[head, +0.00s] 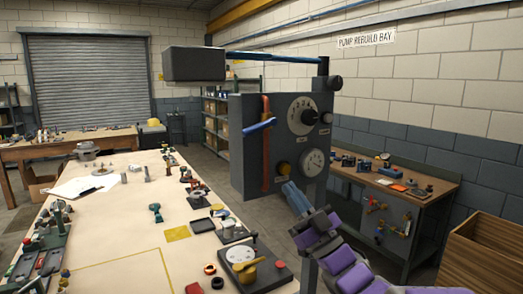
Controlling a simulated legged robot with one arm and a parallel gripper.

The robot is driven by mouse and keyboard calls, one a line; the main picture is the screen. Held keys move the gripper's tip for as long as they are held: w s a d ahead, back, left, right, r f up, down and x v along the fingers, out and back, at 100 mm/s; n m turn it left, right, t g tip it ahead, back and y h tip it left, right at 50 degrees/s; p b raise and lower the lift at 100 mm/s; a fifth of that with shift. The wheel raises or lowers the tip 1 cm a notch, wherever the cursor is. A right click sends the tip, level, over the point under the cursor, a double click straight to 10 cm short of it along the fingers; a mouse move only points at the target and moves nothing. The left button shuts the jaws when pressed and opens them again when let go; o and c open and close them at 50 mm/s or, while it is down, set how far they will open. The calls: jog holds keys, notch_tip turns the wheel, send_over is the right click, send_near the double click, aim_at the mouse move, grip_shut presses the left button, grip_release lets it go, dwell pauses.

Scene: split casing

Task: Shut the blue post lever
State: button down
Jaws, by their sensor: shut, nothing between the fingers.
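A blue lever (259,125) sticks out sideways from an upright red-orange pipe on the front left of a dark grey panel box (243,170). I take it to be the blue post lever. It points left and slightly down, across the pipe. My gripper (288,188), with blue fingers at the end of my purple arm, is in front of the box's lower right part, below and to the right of the lever. Its fingers are together, with nothing seen between them, and it appears apart from the lever.
The long table (120,235) holds many small parts. A workbench (440,190) stands at right.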

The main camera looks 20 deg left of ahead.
aim_at(253, 131)
jog(key=b+x, duration=0.2)
jog(key=x, duration=1.2)
jog(key=shift+s, duration=0.25)
jog(key=shift+r, duration=0.1)
jog(key=shift+r, duration=0.1)
jog(key=shift+s+a+r+p, duration=0.15)
jog(key=shift+s+r+p, duration=0.1)
jog(key=shift+r+p, duration=0.4)
jog(key=shift+s+a+r+m+t+h+p, duration=0.15)
jog(key=shift+m+t+p, duration=0.25)
jog(key=shift+m, duration=0.2)
jog(key=shift+s+d+m+t+h+p, duration=0.15)
jog(key=shift+m+t+p, duration=0.1)
jog(key=shift+m+t, duration=0.3)
jog(key=shift+w+a, duration=0.1)
jog(key=shift+a, duration=0.05)
